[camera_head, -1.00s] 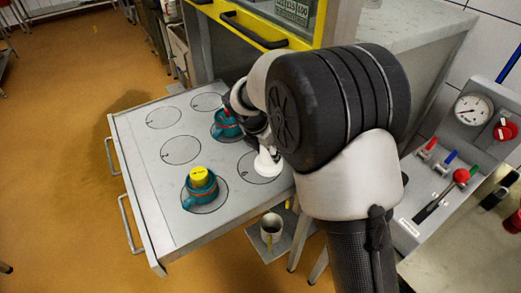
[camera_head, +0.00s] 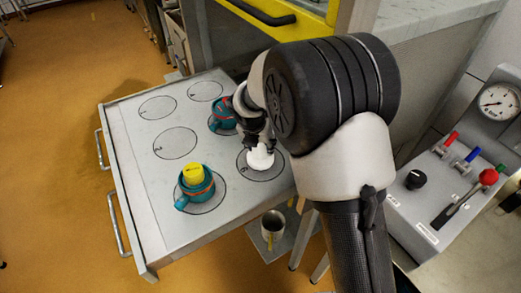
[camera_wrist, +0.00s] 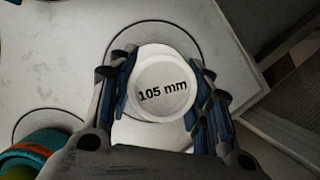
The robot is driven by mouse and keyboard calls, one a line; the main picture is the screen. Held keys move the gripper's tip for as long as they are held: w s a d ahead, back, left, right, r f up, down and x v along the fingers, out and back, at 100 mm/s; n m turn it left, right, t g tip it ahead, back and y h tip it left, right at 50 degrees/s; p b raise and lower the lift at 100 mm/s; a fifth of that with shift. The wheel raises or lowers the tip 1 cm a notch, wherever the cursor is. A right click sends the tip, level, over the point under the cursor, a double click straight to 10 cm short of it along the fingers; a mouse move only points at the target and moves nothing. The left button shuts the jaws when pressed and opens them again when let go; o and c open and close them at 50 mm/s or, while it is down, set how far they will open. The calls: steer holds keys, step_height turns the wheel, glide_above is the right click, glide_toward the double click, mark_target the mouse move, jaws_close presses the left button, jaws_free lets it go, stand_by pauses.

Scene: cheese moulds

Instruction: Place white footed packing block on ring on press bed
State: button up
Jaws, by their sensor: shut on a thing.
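The white footed packing block (camera_head: 261,160) is at the near right of the grey press bed (camera_head: 150,215). Its round top shows in the wrist view (camera_wrist: 162,78), marked "105 mm". My gripper (camera_head: 259,142) points down and is shut on it, with a blue-padded finger on each side. The block appears inside a thin drawn circle (camera_head: 262,181) on the bed. I cannot tell whether its foot touches the bed. A teal mould (camera_head: 198,199) with a yellow block (camera_head: 193,173) on top stands in the front circle. Another teal mould (camera_head: 219,126) stands behind, partly hidden by my arm.
Several drawn circles on the left and back of the bed are empty. A metal cup (camera_head: 272,226) stands on a lower shelf in front of the bed. A control panel (camera_head: 455,190) with levers and a gauge is at the right. A yellow-framed machine (camera_head: 285,30) stands behind.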

steer(key=shift+f, duration=0.65)
steer(key=shift+r, duration=0.15)
steer(key=o, duration=1.3)
steer(key=shift+f, duration=0.2)
steer(key=shift+o, duration=0.2)
steer(key=shift+r, duration=0.15)
steer(key=p+v, duration=0.4)
steer(key=v, duration=0.8)
steer(key=shift+p, duration=0.3)
